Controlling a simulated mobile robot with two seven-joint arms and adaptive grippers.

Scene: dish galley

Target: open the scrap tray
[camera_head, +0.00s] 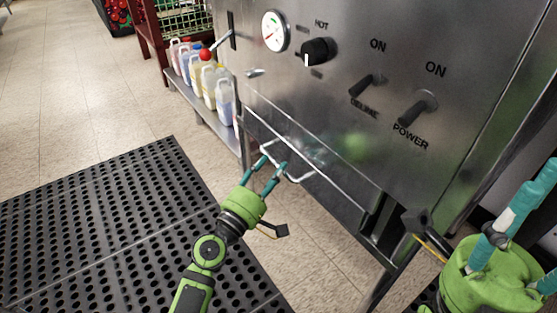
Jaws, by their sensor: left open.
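The scrap tray (339,186) is low in the front of the steel machine, below the control panel. Its thin bar handle (301,179) sticks out from the front. The tray looks closed, its front close to the machine face. My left gripper (275,162) is open, its teal fingers pointing up at the handle, with the tips at or just short of the bar. I cannot tell whether they touch it. My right gripper (528,222) is at the right edge, away from the tray and partly cut off by the frame.
The machine's panel carries a gauge (275,31), a black knob (318,51) and two switches, DELIME (368,85) and POWER (418,107). Several bottles (208,80) stand on a low shelf at left. A black perforated mat (120,225) covers the floor in front.

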